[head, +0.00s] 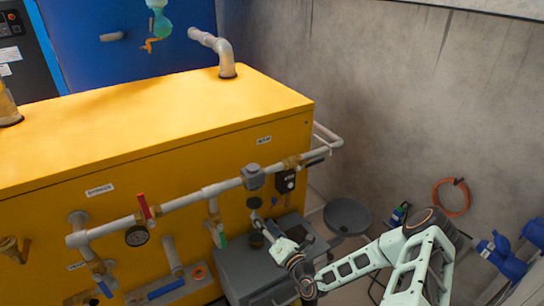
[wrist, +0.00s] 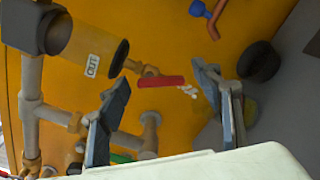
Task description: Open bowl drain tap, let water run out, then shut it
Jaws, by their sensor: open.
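The bowl (wrist: 92,50) hangs from a grey block (wrist: 35,25) on the pipe and carries a small white label. In the wrist view it lies sideways, its dark end toward the middle. A brass tap (wrist: 146,69) sits at that end, with a red lever (wrist: 160,81) beside it. Small white bits (wrist: 188,90) show at the lever's far end; I cannot tell whether they are water. My gripper (wrist: 163,77) is open, one finger on each side of the lever, with gaps to both. In the head view my gripper (head: 265,226) is just below the bowl's dark bottom (head: 254,202).
The yellow tank (head: 200,115) carries pipes, a gauge (head: 137,235) and another red lever (head: 144,206). A grey cabinet (head: 245,262) stands below my gripper, and a dark round basin (head: 347,215) is to its right. A concrete wall (head: 400,110) bounds the right side.

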